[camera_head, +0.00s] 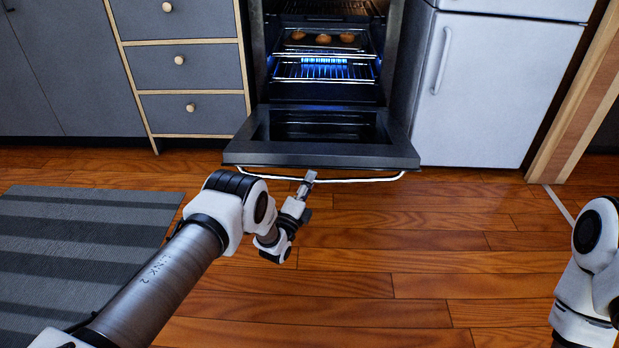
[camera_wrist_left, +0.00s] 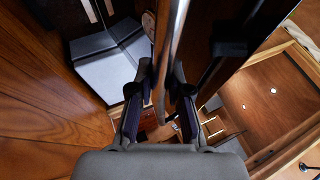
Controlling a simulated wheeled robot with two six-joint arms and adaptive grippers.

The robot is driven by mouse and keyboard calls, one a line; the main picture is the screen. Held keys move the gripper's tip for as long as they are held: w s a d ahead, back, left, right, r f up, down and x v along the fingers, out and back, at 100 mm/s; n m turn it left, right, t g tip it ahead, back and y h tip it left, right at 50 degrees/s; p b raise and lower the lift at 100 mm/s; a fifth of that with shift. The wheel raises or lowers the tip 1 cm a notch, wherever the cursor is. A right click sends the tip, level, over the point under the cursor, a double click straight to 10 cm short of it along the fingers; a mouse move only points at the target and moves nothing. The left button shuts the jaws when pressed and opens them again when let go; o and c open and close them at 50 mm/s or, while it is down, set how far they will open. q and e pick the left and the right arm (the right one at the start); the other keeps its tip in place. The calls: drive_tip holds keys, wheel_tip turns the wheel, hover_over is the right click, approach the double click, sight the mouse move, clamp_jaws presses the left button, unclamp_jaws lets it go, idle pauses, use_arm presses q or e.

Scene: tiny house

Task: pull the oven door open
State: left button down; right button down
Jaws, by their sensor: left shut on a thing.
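The oven door (camera_head: 385,152) is folded far down and lies nearly flat in front of the open oven (camera_head: 258,75). Its pale bar handle (camera_head: 365,181) runs along the door's outer edge, low over the floor. My left gripper (camera_head: 308,178) is at the middle of the handle and shut on it. In the left wrist view, the bar (camera_wrist_left: 166,55) passes between the two fingers of the left gripper (camera_wrist_left: 163,98). Part of my right arm shows at the right edge of the head view, but its gripper is out of the picture.
Lit racks and a tray with baked rounds (camera_head: 323,37) are inside the oven. Grey drawers (camera_head: 190,70) stand left of it and a white fridge (camera_head: 490,95) right. A striped rug (camera_head: 80,240) lies at left. The wooden floor (camera_head: 420,270) in front is clear.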

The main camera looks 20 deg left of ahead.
use_arm(q)
drive_tip(key=c, duration=1.1)
unclamp_jaws()
drive_tip(key=shift+r, duration=0.1)
